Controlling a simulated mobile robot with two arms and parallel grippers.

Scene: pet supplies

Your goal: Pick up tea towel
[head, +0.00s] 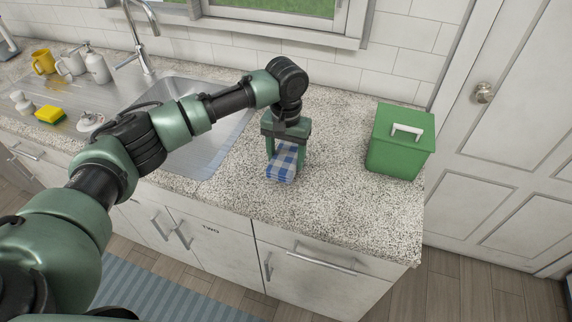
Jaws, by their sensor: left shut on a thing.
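The tea towel (283,164) is a folded blue and white checked cloth on the speckled countertop (345,205), right of the sink. My left gripper (285,152) points down over it, with its green fingers on either side of the cloth, and is shut on it. The towel's upper end is between the fingers and partly hidden. I cannot tell whether the towel is lifted clear of the counter. My right gripper is not in view.
A green lidded bin (400,152) with a white handle stands on the counter to the right. The sink (206,150) is to the left, under my arm. Mugs, dispensers and a yellow sponge (50,115) sit at the far left. The counter's front right is clear.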

